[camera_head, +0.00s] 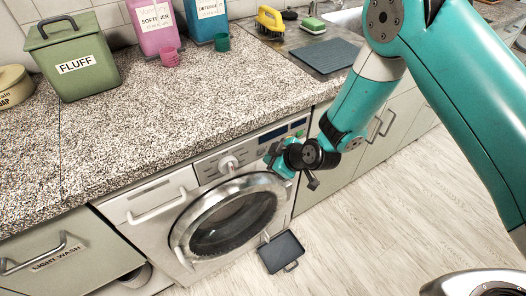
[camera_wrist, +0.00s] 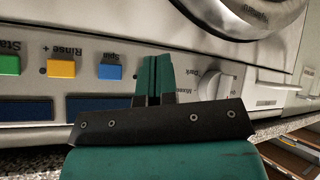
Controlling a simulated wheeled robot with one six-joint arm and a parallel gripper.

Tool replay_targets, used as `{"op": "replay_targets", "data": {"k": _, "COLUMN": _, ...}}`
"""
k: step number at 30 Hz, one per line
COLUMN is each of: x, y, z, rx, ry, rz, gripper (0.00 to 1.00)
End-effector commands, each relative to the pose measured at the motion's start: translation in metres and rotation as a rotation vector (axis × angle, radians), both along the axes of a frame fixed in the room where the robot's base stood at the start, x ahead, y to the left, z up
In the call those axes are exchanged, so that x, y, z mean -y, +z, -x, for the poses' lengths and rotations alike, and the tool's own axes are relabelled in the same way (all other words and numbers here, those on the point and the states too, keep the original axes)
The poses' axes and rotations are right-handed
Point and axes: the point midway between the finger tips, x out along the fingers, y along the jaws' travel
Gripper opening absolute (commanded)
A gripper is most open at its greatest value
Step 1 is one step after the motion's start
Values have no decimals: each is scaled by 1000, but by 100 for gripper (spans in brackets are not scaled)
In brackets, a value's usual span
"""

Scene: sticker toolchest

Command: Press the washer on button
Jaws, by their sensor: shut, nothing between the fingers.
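The washer (camera_head: 185,233) is a front loader under the counter, with its round door (camera_head: 230,217) closed. Its control panel shows upside down in the wrist view, with a green button (camera_wrist: 9,65) marked "Sta…", cut off by the left edge. Beside it are a yellow button (camera_wrist: 61,69) marked "Rinse +" and a blue button (camera_wrist: 110,72) marked "Spin". No label reading "on" is legible. My gripper (camera_wrist: 152,72) is shut and empty, in front of the panel just right of the blue button. Contact cannot be told. In the head view my gripper (camera_head: 272,160) hides part of the panel.
A white dial (camera_wrist: 217,80) is right of my fingers in the wrist view. The speckled counter (camera_head: 150,115) overhangs the panel, holding a green FLUFF bin (camera_head: 80,62) and bottles. A dark dustpan-like tray (camera_head: 281,252) lies on the floor, otherwise clear at right.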

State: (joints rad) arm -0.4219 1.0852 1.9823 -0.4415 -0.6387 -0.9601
Motion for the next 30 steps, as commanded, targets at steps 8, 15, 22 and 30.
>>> {"op": "replay_targets", "data": {"k": 8, "x": 14, "y": -1, "z": 20, "rx": -3, "ry": -1, "rz": 2, "gripper": 0}}
{"op": "replay_targets", "data": {"k": 15, "x": 28, "y": -2, "z": 41, "rx": -4, "ry": -1, "rz": 0, "gripper": 0}}
{"op": "replay_targets", "data": {"k": 22, "x": 34, "y": -1, "z": 50, "rx": 0, "ry": 0, "rz": 1, "gripper": 0}}
{"op": "replay_targets", "data": {"k": 30, "x": 34, "y": 0, "z": 50, "rx": 0, "ry": 0, "rz": 1, "gripper": 0}}
